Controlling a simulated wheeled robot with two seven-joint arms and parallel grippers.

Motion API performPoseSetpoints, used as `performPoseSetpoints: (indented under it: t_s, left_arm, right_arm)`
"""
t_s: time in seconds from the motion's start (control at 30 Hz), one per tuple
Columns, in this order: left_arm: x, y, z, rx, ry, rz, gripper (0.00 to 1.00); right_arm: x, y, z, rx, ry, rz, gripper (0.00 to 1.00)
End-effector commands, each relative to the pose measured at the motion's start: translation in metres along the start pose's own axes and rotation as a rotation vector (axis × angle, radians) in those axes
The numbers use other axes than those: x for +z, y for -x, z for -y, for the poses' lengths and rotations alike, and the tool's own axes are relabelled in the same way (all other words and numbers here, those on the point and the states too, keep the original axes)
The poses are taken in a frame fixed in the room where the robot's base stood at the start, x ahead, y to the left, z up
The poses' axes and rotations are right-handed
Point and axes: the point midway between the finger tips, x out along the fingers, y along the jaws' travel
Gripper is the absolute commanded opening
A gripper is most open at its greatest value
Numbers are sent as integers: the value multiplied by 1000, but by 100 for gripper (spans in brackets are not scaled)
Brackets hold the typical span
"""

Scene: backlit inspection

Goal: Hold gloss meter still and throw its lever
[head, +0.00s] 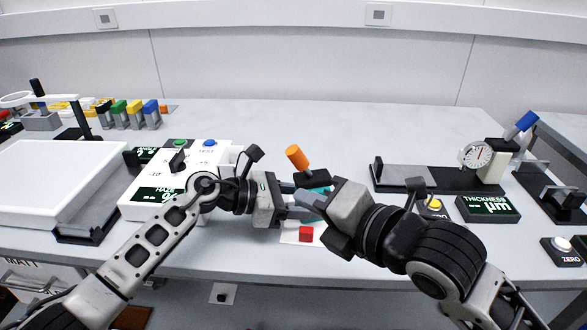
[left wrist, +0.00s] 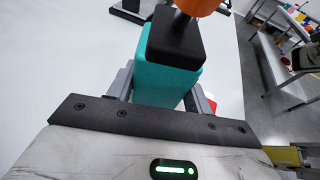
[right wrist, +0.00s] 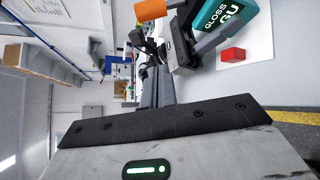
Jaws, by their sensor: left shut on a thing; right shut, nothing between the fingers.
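The gloss meter (head: 318,189) is a teal block with a black top, partly hidden by my grippers in the head view. Its orange lever (head: 296,157) stands up from the top, tilted left in the head view. My left gripper (head: 288,190) is shut on the teal body; the left wrist view shows a finger on either side of the gloss meter (left wrist: 165,85). My right gripper (head: 312,201) is shut and empty, in front of the meter. In the right wrist view its closed fingers (right wrist: 155,82) are below the orange lever (right wrist: 150,9), apart from it.
A red block (head: 306,234) lies on a white sheet (head: 288,238) near the table's front edge. The haze instrument (head: 135,208) stands left, and a dial gauge (head: 478,155) with a thickness display (head: 487,208) stands right. The table behind the meter is clear.

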Motion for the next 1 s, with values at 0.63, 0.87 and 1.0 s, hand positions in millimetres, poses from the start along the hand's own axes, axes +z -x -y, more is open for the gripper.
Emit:
performPoseSetpoints:
  t_s: [0.63,0.87,1.0]
  left_arm:
    - [0,0,0,0,0,-1,38]
    - [0,0,0,0,0,-1,38]
    - [0,0,0,0,0,-1,38]
  right_arm:
    - [27,-81,0,1,0,2,0]
    - [37,-77,-1,1,1,0,0]
    - [38,-77,-1,1,1,0,0]
